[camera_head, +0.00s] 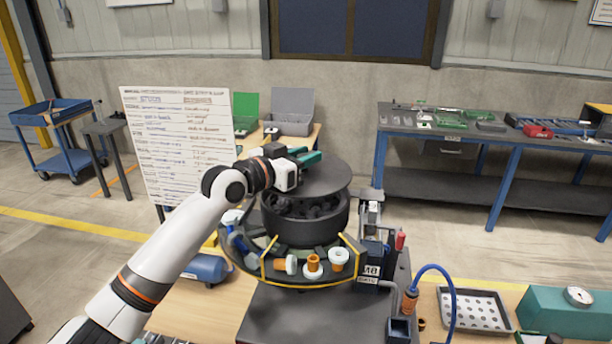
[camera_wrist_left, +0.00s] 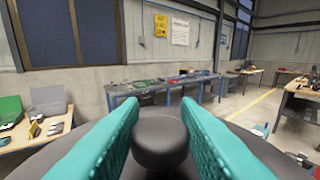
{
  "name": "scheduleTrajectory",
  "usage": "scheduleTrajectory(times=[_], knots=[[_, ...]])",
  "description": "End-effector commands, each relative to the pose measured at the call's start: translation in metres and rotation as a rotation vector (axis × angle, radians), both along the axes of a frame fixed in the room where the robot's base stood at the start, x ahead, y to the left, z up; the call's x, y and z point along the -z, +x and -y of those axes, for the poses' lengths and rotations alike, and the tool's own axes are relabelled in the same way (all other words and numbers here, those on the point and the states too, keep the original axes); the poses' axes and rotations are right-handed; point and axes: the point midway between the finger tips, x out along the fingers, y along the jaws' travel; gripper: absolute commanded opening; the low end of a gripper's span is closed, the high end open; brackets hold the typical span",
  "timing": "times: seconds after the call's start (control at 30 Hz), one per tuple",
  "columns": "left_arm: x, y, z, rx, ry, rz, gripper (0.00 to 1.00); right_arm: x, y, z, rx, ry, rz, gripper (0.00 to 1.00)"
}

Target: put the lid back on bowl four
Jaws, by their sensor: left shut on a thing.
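The lid (camera_head: 328,180) is a dark round disc above the bowl (camera_head: 300,232), a dark round feeder bowl. The lid sits toward the back right of the bowl's opening. Dark parts show inside through the gap at the front. My left gripper (camera_head: 308,158) has its teal fingers over the lid. In the left wrist view the fingers are shut on the lid's black knob (camera_wrist_left: 160,143), one on each side, with the lid's dark surface (camera_wrist_left: 245,143) below. Whether the lid touches the bowl's back rim cannot be told. My right gripper is not in view.
Orange and white parts (camera_head: 313,266) stand on the ledge before the bowl. A whiteboard (camera_head: 180,140) stands close behind my left arm. A perforated tray (camera_head: 472,312) and a teal box with a gauge (camera_head: 560,312) are at right. A workbench (camera_head: 490,138) stands behind.

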Motion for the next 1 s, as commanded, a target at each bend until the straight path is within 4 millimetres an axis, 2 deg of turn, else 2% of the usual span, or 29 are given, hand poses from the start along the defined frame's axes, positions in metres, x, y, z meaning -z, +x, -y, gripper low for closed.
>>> scheduleTrajectory(times=[0.13, 0.43, 0.77, 0.8, 0.9, 1.0], knots=[[0.012, 0.0, 0.0, 0.0, -0.002, 0.002, 0.0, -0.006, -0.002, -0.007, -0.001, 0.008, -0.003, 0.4], [0.047, 0.0, -0.001, -0.001, -0.003, 0.0, 0.0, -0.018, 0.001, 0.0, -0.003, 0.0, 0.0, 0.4], [0.052, 0.0, 0.0, 0.0, -0.003, 0.004, 0.0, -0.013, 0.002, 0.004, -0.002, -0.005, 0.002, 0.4], [0.052, 0.0, 0.0, 0.0, -0.001, 0.001, 0.36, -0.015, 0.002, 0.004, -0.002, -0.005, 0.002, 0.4], [0.052, 0.0, 0.0, 0.0, -0.001, 0.001, 0.52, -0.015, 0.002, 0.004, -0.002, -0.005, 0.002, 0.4], [0.052, 0.0, 0.0, 0.0, -0.001, 0.001, 0.52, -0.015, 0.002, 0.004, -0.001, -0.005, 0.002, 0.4]])
